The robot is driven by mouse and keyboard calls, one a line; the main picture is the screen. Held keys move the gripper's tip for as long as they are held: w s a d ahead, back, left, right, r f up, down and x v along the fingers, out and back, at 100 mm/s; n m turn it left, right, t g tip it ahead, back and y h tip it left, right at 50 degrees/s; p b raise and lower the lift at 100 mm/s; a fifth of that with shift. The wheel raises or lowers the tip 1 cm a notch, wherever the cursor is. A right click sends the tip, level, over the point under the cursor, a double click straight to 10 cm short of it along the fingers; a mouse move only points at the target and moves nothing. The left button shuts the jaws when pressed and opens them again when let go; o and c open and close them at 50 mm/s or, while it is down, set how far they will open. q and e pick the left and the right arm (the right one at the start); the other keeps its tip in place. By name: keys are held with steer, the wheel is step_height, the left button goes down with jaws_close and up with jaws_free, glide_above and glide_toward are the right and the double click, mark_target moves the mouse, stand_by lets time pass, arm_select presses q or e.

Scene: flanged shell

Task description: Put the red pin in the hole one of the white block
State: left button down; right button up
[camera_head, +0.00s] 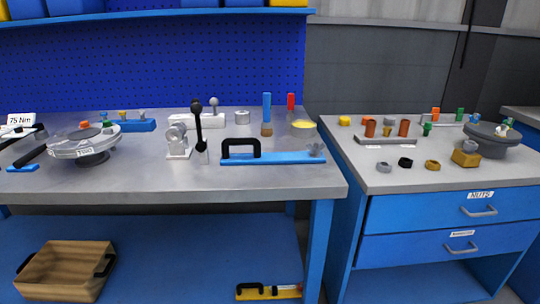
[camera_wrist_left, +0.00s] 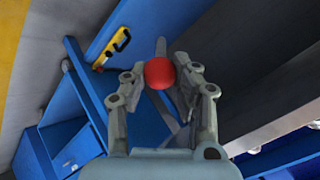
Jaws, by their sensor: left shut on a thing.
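My left gripper (camera_wrist_left: 163,76) shows in the left wrist view, its two fingers closed on the round head of the red pin (camera_wrist_left: 157,73). A grey shank sticks out beyond the red head, away from the palm. In the head view neither gripper nor the held pin is seen. The white block (camera_head: 182,121) lies toward the back of the left bench. A grey ball-headed pin (camera_head: 214,103) stands at its right end. A black ball-ended lever (camera_head: 198,125) passes in front of the block and hides part of it. I cannot make out its holes.
A grey clamp-like fixture (camera_head: 178,143) stands in front of the white block. A blue block (camera_head: 138,125) with small coloured pieces is to the left, beside a round flanged part (camera_head: 82,146). A blue bar with black handle (camera_head: 280,159) lies right. The bench front is clear.

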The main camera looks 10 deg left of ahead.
arm_select(q)
steer(key=shift+s+f, duration=0.2)
steer(key=w+a+r+n, duration=0.1)
steer(key=w+a+r, duration=0.1)
steer(key=w+r, duration=0.9)
steer(key=w+d+r+m+h, duration=0.1)
steer(key=w+d+r, duration=0.15)
steer(key=r, duration=0.55)
steer(key=w+d+r+m, duration=0.1)
steer(key=w+d+r, duration=0.15)
steer(key=r, duration=0.55)
steer(key=s+d+r+m+h, duration=0.3)
steer(key=s+d+r+m, duration=0.1)
steer(key=r, duration=0.4)
steer(key=s+d+r+m+g+h, duration=0.1)
steer(key=s+d+r+m+h, duration=0.2)
steer(key=d+r, duration=0.3)
step_height(320, 180, up, 3)
steer(key=shift+s+d+r+m, duration=0.2)
steer(key=shift+s+m, duration=0.3)
steer(key=shift+s, duration=0.1)
steer(key=shift+w, duration=0.1)
